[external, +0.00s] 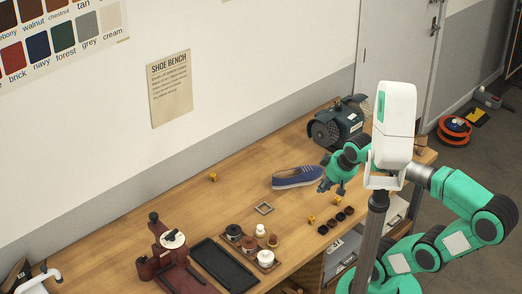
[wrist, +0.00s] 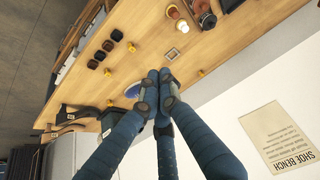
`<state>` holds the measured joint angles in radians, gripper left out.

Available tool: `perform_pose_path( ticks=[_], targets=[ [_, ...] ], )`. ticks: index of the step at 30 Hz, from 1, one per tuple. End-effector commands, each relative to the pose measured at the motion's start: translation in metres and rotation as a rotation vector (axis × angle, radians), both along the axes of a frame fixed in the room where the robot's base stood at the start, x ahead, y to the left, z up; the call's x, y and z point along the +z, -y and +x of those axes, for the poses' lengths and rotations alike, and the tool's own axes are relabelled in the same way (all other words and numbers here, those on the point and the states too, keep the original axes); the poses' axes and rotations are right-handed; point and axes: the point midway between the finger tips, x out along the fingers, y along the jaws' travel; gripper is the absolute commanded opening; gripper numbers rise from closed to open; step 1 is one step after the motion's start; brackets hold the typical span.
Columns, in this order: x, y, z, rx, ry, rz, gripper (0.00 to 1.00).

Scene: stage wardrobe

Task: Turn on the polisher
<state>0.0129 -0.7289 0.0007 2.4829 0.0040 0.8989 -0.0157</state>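The polisher (external: 338,124) is a dark teal motor-like machine with a round dark wheel at its near left end. It stands at the far right end of the wooden bench. A dark teal body (wrist: 108,122), likely the polisher, shows in the wrist view, partly hidden behind a finger. Its switch cannot be made out. My gripper (external: 331,189) is over the bench, nearer the camera than the polisher and apart from it. In the wrist view its blue fingers (wrist: 160,82) converge with tips close together. Nothing shows held, but whether they are fully shut is unclear.
A blue shoe (external: 297,177) lies on the bench (external: 180,205) left of my gripper. The wall runs along the back.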

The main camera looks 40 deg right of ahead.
Motion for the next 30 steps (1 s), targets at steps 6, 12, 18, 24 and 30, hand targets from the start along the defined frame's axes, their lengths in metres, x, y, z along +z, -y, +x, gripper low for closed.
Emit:
perform_pose_path(
  ticks=[6,12,18,24,30],
  targets=[
    [0.022,0.010,0.024,-0.004,-0.015,-0.008,0.00],
    [0.046,0.028,0.057,-0.005,-0.032,-0.019,0.00],
    [0.068,0.049,0.093,-0.006,-0.049,-0.028,0.00],
    [0.086,0.075,0.129,-0.007,-0.065,-0.037,0.00],
    [0.100,0.106,0.164,-0.009,-0.081,-0.043,0.00]
  ],
)
